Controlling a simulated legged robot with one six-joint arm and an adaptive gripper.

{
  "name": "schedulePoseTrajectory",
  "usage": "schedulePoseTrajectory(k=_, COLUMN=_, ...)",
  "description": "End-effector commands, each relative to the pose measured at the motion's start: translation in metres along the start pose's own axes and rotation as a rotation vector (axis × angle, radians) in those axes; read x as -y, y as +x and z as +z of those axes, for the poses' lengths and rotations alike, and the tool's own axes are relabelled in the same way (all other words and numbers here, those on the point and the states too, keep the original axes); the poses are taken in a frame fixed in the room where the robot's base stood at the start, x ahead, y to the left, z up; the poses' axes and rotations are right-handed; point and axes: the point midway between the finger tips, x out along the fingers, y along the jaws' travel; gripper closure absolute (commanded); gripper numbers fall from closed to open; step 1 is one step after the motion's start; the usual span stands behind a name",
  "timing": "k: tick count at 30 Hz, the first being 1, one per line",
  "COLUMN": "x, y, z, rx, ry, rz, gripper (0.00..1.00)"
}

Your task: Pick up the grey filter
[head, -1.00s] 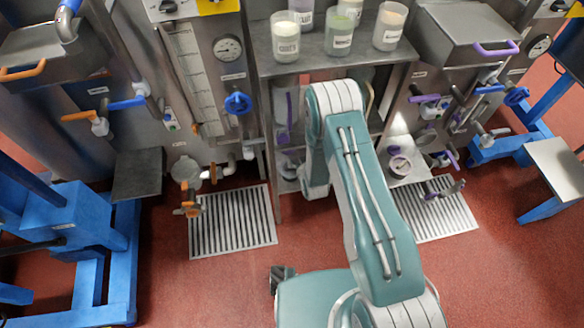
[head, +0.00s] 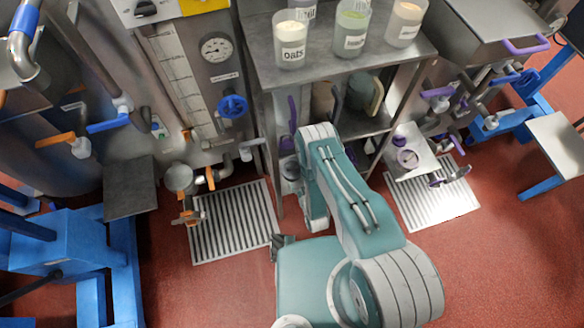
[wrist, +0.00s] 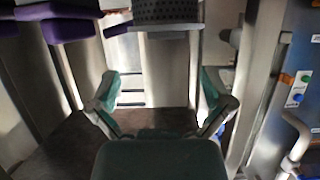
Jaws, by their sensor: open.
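In the wrist view, a dark grey perforated piece (wrist: 166,11) with a paler lower rim shows at the top centre, cut off by the frame edge. It may be the grey filter, but I cannot be sure. My gripper (wrist: 160,88) is open and empty, with its two green-tipped fingers spread below that piece and apart from it. In the head view my gripper is hidden behind my arm, and I cannot make out the filter.
Purple pieces (wrist: 68,24) hang at the wrist view's upper left. A blue panel with buttons (wrist: 298,88) and metal posts stand at right. In the head view, a steel shelf unit (head: 330,72) carries several labelled cups. Floor grates (head: 232,224) and blue frames flank it.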

Motion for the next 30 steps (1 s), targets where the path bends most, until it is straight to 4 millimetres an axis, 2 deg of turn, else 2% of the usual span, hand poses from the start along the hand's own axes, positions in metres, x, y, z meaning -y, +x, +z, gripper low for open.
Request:
schedulePoseTrajectory(k=3, x=0.002, y=0.019, z=0.0, rx=0.0, ry=-0.002, rz=0.0, gripper=0.0)
schedulePoseTrajectory(k=10, x=0.004, y=0.039, z=-0.002, rx=0.001, ry=-0.004, rz=0.0, gripper=0.0)
schedulePoseTrajectory(k=18, x=0.006, y=0.076, z=-0.005, rx=0.002, ry=-0.002, rz=0.0, gripper=0.0)
schedulePoseTrajectory(k=27, x=0.007, y=0.082, z=-0.006, rx=0.004, ry=-0.004, rz=0.001, gripper=0.0)
schedulePoseTrajectory(k=28, x=0.007, y=0.082, z=-0.006, rx=0.004, ry=-0.004, rz=0.001, gripper=0.04)
schedulePoseTrajectory(k=29, x=0.007, y=0.082, z=-0.006, rx=0.004, ry=-0.004, rz=0.001, gripper=0.18)
schedulePoseTrajectory(k=30, x=0.007, y=0.082, z=-0.006, rx=0.004, ry=-0.004, rz=0.001, gripper=0.36)
